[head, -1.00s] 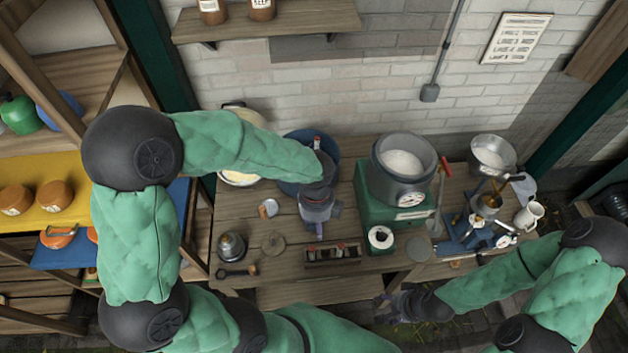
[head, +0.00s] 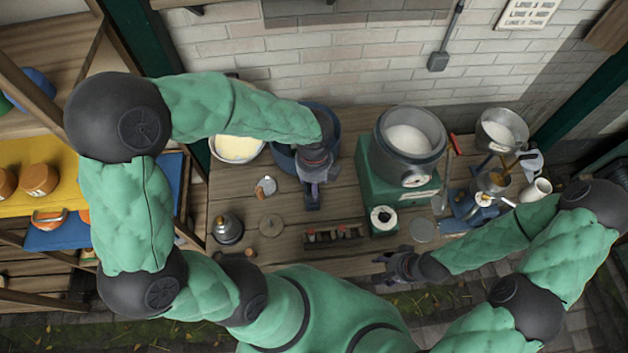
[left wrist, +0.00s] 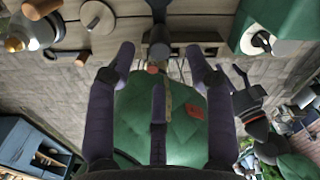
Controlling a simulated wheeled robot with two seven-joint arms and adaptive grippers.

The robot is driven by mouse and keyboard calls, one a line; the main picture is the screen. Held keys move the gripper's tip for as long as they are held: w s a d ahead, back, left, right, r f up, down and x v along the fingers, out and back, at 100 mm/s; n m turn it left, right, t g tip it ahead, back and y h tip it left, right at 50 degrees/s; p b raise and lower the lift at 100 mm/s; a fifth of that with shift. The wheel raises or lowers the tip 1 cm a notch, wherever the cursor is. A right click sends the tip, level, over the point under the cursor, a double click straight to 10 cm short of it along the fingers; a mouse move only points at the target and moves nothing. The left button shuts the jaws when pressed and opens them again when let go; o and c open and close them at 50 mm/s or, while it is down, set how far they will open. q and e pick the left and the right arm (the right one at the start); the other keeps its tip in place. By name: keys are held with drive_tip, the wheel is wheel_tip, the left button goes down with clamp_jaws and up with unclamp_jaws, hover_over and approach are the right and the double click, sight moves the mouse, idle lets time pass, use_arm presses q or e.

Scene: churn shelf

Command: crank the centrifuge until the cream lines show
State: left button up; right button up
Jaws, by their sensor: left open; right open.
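A green machine (head: 375,195) on the bench carries a big steel bowl (head: 410,132) with pale contents and a round dial. It looks like the centrifuge, but I cannot tell for sure. A red-handled lever (head: 455,145) stands at its right. My left gripper (head: 312,200) is open and empty over the bench, left of the machine, in front of a blue pot (head: 283,160). Its spread purple fingers (left wrist: 160,70) show in the left wrist view. My right gripper (head: 385,262) is open at the bench's front edge, below the machine. Cream lines cannot be made out.
A wooden rack (head: 333,240) with small bottles sits at the bench front. At right are a blue stand (head: 465,208), a steel pan (head: 500,128) and a white mug (head: 535,188). A metal lamp-like pot (head: 228,228) is at left.

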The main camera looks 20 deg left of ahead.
use_arm(q)
drive_tip(key=shift+f+b, duration=2.6)
drive_tip(key=shift+f, duration=0.3)
drive_tip(key=shift+f, duration=0.3)
drive_tip(key=shift+c, duration=0.3)
clamp_jaws()
